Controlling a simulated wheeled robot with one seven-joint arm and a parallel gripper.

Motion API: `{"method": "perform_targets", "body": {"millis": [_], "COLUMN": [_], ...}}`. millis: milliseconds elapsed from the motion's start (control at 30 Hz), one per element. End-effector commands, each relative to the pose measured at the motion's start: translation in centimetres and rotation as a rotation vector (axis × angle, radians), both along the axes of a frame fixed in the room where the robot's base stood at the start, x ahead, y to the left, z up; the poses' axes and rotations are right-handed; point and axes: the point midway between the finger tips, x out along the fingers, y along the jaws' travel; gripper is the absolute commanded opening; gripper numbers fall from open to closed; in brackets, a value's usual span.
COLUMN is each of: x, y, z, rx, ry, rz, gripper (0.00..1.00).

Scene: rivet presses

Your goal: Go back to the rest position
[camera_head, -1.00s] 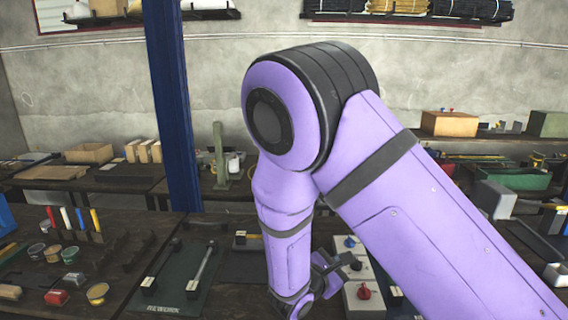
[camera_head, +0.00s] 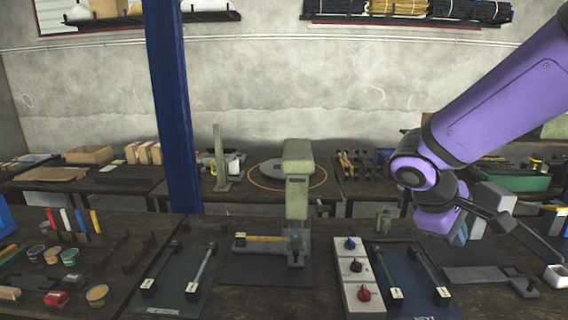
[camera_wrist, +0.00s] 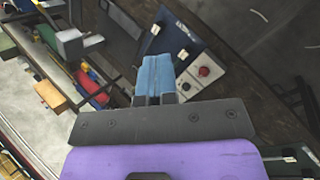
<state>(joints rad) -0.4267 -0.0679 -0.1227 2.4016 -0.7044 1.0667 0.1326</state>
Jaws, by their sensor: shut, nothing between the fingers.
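My purple arm comes in from the upper right in the head view, its end raised over the right part of the workbench. My gripper (camera_head: 460,236) is small and partly hidden there behind the wrist. In the wrist view its blue fingers (camera_wrist: 155,76) lie together, with nothing between them. They hang above the bench, apart from the things below. A green rivet press (camera_head: 297,190) stands at the middle of the bench, with a yellow-handled tool (camera_head: 262,238) beside its foot.
A control box (camera_head: 355,268) with blue, black and red knobs stands right of the press. Dark mats with rods (camera_head: 205,268) lie to either side. Jars and coloured tools (camera_head: 97,294) stand at the left. A blue post (camera_head: 172,110) rises behind the bench.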

Motion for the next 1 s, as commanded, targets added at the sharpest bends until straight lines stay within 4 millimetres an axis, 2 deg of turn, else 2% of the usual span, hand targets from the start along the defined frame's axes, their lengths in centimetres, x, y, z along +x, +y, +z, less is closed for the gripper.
{"method": "perform_targets", "body": {"millis": [233,600,800,1000], "x": [-4.5,-10.5,-12.6,-13.4], "y": [-1.2,-0.8,-0.1,0.2], "z": [3.4,7.8,9.4,9.9], "rx": [0.243,0.570,0.689,0.735], "ry": [-0.138,-0.390,-0.507,-0.553], "rz": [-0.174,-0.365,-0.420,-0.439], "gripper": [0.00,0.00,0.00,0.00]}}
